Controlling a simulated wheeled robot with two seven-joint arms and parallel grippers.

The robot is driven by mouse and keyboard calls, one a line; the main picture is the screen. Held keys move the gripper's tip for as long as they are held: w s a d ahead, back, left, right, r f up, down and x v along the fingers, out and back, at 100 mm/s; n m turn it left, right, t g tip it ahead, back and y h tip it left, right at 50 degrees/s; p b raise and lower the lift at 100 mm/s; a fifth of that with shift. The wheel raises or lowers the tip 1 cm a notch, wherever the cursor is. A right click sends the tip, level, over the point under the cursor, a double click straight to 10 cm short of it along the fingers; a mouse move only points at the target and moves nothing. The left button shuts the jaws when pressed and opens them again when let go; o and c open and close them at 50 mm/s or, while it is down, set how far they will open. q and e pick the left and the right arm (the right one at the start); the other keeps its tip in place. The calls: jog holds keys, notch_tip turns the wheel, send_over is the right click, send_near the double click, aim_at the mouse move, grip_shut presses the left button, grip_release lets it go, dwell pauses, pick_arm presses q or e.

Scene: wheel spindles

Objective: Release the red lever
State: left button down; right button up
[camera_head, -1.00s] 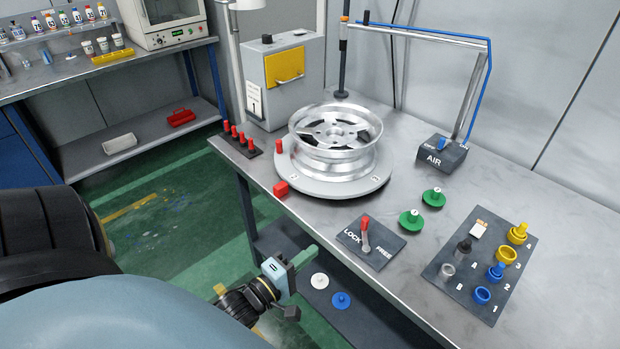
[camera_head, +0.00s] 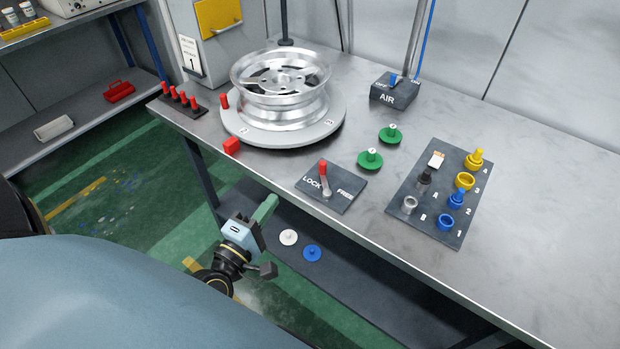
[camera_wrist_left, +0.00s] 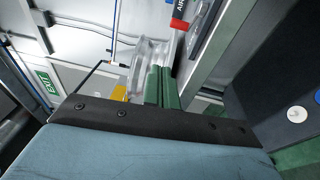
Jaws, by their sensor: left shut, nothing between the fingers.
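The red lever (camera_head: 323,171) stands on a dark plate (camera_head: 344,192) marked LOCK and FREE, near the table's front edge. Its red tip leans toward the LOCK side. In the left wrist view a red tip (camera_wrist_left: 179,24) shows beyond the fingers, near the top. My left gripper (camera_head: 268,208) is below and in front of the table edge, to the left of the lever and apart from it. Its green fingers are together and empty; they also show in the left wrist view (camera_wrist_left: 162,88). My right gripper is not in view.
A silver wheel (camera_head: 280,85) sits on a round turntable (camera_head: 250,131) behind the lever. Green knobs (camera_head: 370,159) stand right of the plate. A lower shelf (camera_head: 375,290) holds a white disc (camera_head: 289,237) and a blue disc (camera_head: 312,253).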

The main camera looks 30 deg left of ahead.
aim_at(309, 185)
pick_arm(q)
jog(key=shift+s+d+f+g+y, duration=0.1)
jog(key=shift+s+f+g+y, duration=0.2)
jog(key=shift+f+g, duration=0.3)
jog(key=shift+f, duration=0.1)
jog(key=w, duration=0.7)
jog(key=w+a, duration=0.1)
jog(key=w, duration=0.2)
jog(key=shift+w, duration=0.25)
jog(key=shift+w+d, duration=0.9)
jog(key=shift+d, duration=0.05)
jog(key=shift+w+d, duration=0.45)
